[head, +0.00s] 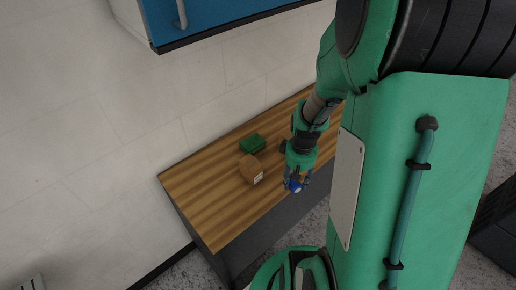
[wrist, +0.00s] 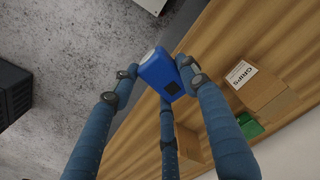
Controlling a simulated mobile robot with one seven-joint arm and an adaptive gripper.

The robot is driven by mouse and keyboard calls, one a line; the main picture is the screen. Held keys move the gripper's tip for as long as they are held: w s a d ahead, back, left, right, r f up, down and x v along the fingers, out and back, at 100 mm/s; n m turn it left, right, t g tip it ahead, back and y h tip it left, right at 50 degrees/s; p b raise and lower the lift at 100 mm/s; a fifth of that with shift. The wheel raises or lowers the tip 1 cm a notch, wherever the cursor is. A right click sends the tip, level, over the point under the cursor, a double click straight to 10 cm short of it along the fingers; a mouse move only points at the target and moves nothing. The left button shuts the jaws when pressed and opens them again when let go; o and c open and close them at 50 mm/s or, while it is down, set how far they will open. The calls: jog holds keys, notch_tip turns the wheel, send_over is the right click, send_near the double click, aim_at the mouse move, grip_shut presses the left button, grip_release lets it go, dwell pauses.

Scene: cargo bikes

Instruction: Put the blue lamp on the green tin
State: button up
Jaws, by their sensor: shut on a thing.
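The blue lamp (wrist: 158,72) is a small boxy thing with a pale round end and a dark square patch. My gripper (wrist: 163,84) is shut on it, with fingers around its sides. In the head view the lamp (head: 295,186) shows at the tip of my gripper (head: 297,181), by the front edge of the bench and to the right of the carton. The green tin (head: 252,144) lies on the bench behind the carton. In the wrist view the tin (wrist: 249,127) is partly hidden by the carton.
The wooden bench (head: 205,195) stands against a pale wall. A brown carton (head: 249,170) with a white label sits in front of the tin. Another brown thing (wrist: 189,144) is partly hidden by a finger. A blue cabinet (head: 215,18) hangs above. The bench's left part is clear.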

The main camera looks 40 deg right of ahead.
jog(key=w+d+r+m, duration=0.15)
jog(key=d+r, duration=0.25)
jog(key=d, duration=0.5)
jog(key=d+r+m, duration=0.3)
jog(key=d+r, duration=0.2)
jog(key=d, duration=0.4)
jog(key=s+d+r+m, duration=0.25)
jog(key=d+r, duration=0.25)
jog(key=d, duration=0.3)
jog(key=s+d+r+m+b, duration=0.1)
jog(key=s+d+r, duration=0.35)
jog(key=d, duration=0.25)
jog(key=s+d+r+m, duration=0.2)
jog(key=d+r, duration=0.3)
jog(key=d, duration=0.3)
jog(key=w+a+f+n, duration=0.2)
jog(key=w+a+f, duration=0.15)
jog(key=w, duration=0.65)
jog(key=n+p, duration=0.3)
jog(key=n, duration=0.8)
send_over(254, 141)
jog(key=d, duration=0.1)
notch_tip(254, 141, down, 20)
jog(key=shift+s+d+r, duration=0.1)
jog(key=shift+s+r, duration=0.05)
jog(key=shift+r, duration=0.05)
jog(key=shift+a+f, duration=0.25)
jog(key=shift+a, duration=0.3)
